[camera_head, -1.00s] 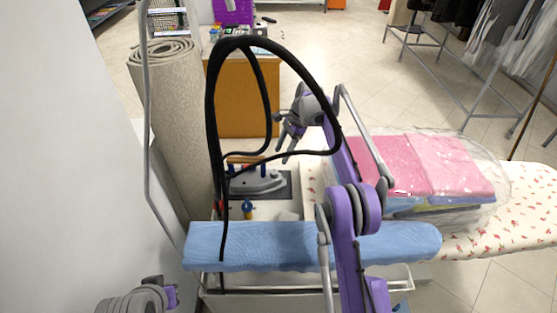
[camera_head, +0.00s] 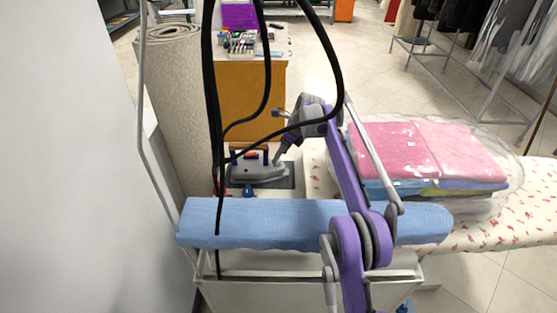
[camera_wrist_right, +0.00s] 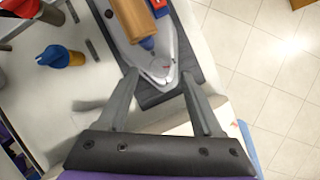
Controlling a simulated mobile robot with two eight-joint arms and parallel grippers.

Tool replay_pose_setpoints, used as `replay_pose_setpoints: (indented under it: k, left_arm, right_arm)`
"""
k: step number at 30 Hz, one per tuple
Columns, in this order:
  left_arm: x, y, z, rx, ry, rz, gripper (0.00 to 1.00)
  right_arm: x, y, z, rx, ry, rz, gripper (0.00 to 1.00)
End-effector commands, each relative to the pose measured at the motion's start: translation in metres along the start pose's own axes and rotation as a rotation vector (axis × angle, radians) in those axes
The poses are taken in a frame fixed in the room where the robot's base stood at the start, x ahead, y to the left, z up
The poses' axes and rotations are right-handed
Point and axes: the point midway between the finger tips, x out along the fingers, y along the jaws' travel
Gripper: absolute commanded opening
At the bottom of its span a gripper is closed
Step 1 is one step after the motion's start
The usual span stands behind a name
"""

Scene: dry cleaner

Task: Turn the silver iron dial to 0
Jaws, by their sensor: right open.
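The silver iron (camera_head: 258,173) rests on a dark pad (camera_head: 288,182) behind the blue board. It also shows in the right wrist view (camera_wrist_right: 165,66), with its nose toward my gripper and a tan handle (camera_wrist_right: 132,18) above it. A blue end shows under the handle; I cannot make out a dial or its setting. My right gripper (camera_head: 281,158) is at the right end of the iron. In the right wrist view it (camera_wrist_right: 158,76) is open, its fingertips on either side of the iron's nose, with nothing clearly gripped. My left gripper is out of view.
A blue padded sleeve board (camera_head: 270,222) lies in front of the iron. Black hoses (camera_head: 212,100) hang in front of it. Bagged pink laundry (camera_head: 425,150) lies on the floral ironing board (camera_head: 500,232) at right.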

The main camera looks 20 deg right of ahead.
Motion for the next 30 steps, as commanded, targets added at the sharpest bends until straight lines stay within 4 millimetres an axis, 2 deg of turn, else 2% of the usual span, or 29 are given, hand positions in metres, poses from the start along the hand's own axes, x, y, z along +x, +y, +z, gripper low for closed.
replay_pose_setpoints:
  k: [1,6,17,27,28,30]
  left_arm:
    - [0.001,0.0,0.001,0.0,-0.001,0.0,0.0]
    - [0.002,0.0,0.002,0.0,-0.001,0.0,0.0]
    - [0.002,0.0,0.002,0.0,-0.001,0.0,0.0]
    - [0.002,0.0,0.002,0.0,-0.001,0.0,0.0]
    - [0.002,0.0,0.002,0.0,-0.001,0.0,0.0]
    - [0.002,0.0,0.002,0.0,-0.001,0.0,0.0]
  right_arm:
    - [0.009,0.0,0.0,-0.001,0.0,0.001,0.67]
    - [0.024,0.0,0.0,-0.001,0.0,0.0,0.67]
    - [0.028,0.0,0.0,-0.001,0.0,0.0,0.66]
    - [0.028,0.0,0.0,-0.001,0.0,0.001,0.04]
    - [0.028,0.0,0.0,-0.001,0.0,0.001,0.0]
    - [0.028,0.0,0.0,-0.001,0.0,0.001,0.0]
